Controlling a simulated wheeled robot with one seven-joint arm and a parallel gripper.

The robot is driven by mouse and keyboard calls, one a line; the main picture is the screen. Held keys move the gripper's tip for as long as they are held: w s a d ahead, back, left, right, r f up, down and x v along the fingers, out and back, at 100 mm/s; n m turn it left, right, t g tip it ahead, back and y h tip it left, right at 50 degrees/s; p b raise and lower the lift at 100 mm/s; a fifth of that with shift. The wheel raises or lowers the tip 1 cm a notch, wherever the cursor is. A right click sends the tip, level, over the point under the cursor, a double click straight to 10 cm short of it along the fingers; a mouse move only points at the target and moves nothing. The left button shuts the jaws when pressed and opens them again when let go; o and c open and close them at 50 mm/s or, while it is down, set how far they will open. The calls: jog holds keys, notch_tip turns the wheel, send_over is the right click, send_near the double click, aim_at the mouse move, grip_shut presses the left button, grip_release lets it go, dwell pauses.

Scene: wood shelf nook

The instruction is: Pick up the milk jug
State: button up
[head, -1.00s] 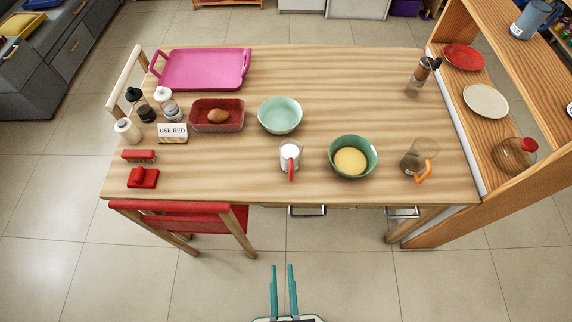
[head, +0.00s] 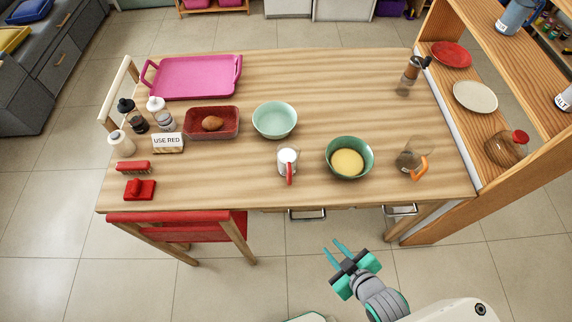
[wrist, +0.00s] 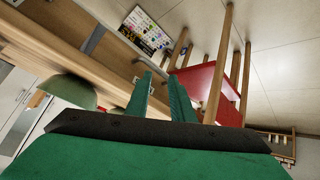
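A small clear jug with white contents and a red handle, which I take as the milk jug (head: 287,157), stands upright on the wooden table near its front edge. Its handle points toward me. My gripper (head: 333,246) is in front of the table, apart from the jug and to its lower right in the head view. Its two teal fingers are spread with nothing between them. They also show in the wrist view (wrist: 161,78), where I cannot clearly make out the jug.
A green bowl with yellow contents (head: 347,161) stands right of the jug; a clear jug with an orange handle (head: 409,163) is farther right. A mint bowl (head: 274,119) is behind. A red chair (head: 190,230) stands at the front left. A wooden shelf (head: 480,185) borders the right.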

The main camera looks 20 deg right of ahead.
aim_at(289, 181)
jog(key=w+d+r+n+g, duration=0.1)
jog(key=w, duration=0.3)
jog(key=w+d+r+n+g, duration=0.1)
jog(key=w+d+r, duration=0.1)
jog(key=w, duration=0.2)
jog(key=w+d+r+n+g+y, duration=0.1)
jog(key=w+d, duration=0.1)
jog(key=w, duration=0.2)
jog(key=shift+d+r+g, duration=0.25)
jog(key=shift+r+g, duration=0.05)
jog(key=shift+r, duration=0.1)
jog(key=w+r+n, duration=0.1)
jog(key=w, duration=0.1)
jog(key=w+a+r+n+g, duration=0.1)
jog(key=w+r, duration=0.1)
jog(key=w+a+r+y, duration=0.1)
jog(key=w, duration=0.1)
jog(key=shift+a+r+n+g, duration=0.15)
jog(key=shift+a+n+g, duration=0.1)
jog(key=shift+n+g, duration=0.15)
jog(key=w+a+r+n+g+y, duration=0.1)
jog(key=w+a+r+n+g, duration=0.1)
jog(key=w+a+r, duration=0.25)
jog(key=x, duration=0.7)
jog(key=a+x, duration=0.1)
jog(key=x, duration=0.2)
jog(key=shift+s+a, duration=0.1)
jog(key=shift+s, duration=0.05)
jog(key=shift+r, duration=0.1)
grip_shut()
